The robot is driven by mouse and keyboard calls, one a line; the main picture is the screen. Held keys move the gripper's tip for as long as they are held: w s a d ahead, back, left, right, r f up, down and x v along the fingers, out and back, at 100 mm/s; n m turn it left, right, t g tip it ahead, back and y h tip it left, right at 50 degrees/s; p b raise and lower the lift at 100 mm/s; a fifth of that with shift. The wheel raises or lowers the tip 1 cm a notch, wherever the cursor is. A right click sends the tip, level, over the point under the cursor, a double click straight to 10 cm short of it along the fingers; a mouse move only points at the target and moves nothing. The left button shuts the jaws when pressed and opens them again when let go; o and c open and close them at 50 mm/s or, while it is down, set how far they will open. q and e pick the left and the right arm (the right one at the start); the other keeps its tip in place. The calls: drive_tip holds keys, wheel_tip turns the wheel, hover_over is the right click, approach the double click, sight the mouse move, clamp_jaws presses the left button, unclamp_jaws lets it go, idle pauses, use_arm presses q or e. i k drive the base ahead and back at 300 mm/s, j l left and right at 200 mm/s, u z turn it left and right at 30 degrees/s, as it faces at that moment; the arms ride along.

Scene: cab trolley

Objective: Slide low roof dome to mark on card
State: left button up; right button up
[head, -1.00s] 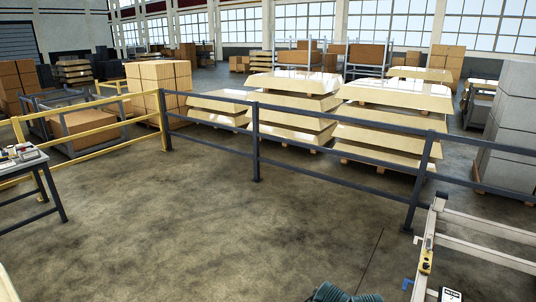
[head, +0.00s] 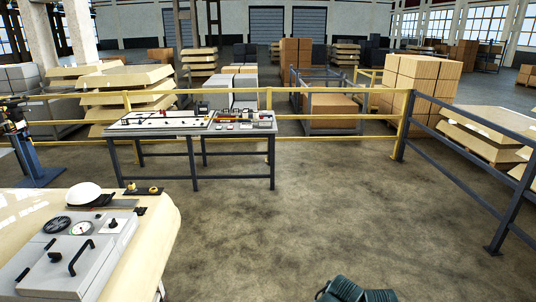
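A low white dome (head: 84,193) sits near the far end of a cream roof panel (head: 150,240) at the lower left of the head view. A thin dark flat piece (head: 121,203) shows under and beside the dome; I cannot tell if it is the card, and no mark can be made out on it.
A grey box with handles and dials (head: 70,255) is on the panel, with a small dark block with yellow knobs (head: 143,190) beyond. A dark-legged table (head: 160,131) stands before a yellow rail (head: 330,138). A dark rail (head: 460,183) bounds open floor (head: 300,225).

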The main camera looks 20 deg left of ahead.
sight(86, 194)
drive_tip(key=i+j+u, duration=0.15)
drive_tip(key=i+u, duration=0.65)
drive_tip(key=i, duration=0.2)
drive_tip(key=i+l+u, duration=0.25)
drive_tip(key=i+u, duration=0.15)
drive_tip(key=i+j+u, duration=0.15)
drive_tip(key=i+u, duration=0.2)
drive_tip(key=u, duration=0.15)
drive_tip(key=i+u, duration=0.35)
drive_tip(key=u, duration=0.15)
drive_tip(key=i+l+u, duration=0.15)
drive_tip(key=i+u, duration=0.3)
drive_tip(key=k, duration=0.1)
